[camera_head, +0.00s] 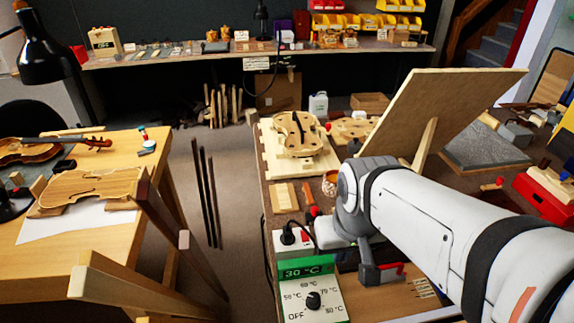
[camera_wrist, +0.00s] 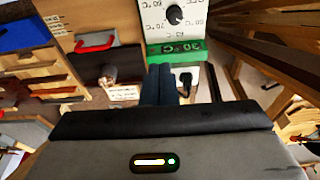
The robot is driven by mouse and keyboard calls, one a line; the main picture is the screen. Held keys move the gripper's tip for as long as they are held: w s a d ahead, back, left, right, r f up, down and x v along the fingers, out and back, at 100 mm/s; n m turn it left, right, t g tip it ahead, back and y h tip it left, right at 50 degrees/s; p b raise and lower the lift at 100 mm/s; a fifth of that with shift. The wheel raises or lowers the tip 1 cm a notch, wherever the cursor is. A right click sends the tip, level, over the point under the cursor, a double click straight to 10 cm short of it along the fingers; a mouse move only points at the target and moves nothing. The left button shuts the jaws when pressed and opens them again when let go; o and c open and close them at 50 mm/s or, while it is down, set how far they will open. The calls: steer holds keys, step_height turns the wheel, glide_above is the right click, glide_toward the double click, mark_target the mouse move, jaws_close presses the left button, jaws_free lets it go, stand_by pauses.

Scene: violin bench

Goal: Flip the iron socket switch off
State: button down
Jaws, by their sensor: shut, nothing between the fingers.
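The white iron socket (camera_head: 281,243) is at the near left edge of the bench in the head view, with a black plug (camera_head: 288,234) in it. In the wrist view the socket (camera_wrist: 202,86) and plug (camera_wrist: 184,79) are just right of my fingers. My gripper (camera_wrist: 160,68) is shut and empty, its fingertips beside the socket and close to the green front of the temperature controller. Whether the fingertips touch anything is unclear.
The temperature controller (camera_head: 328,291) reads 30 °C and has a black dial, beside the socket. A red-handled tool (camera_head: 388,272) lies right of it; its handle also shows in the wrist view (camera_wrist: 95,42). A violin body in a mould (camera_head: 300,133) and a tilted board (camera_head: 440,100) stand farther back.

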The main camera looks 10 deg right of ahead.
steer(key=shift+w+a, duration=0.2)
steer(key=shift+w, duration=0.15)
steer(key=t+b, duration=0.1)
steer(key=b, duration=0.6)
glide_above(303, 232)
steer(key=s, duration=0.5)
step_height(303, 232, down, 6)
steer(key=shift+r, duration=0.1)
steer(key=x, duration=0.9)
steer(key=b+x, duration=0.1)
steer(key=x, duration=0.4)
steer(key=shift+s, duration=0.25)
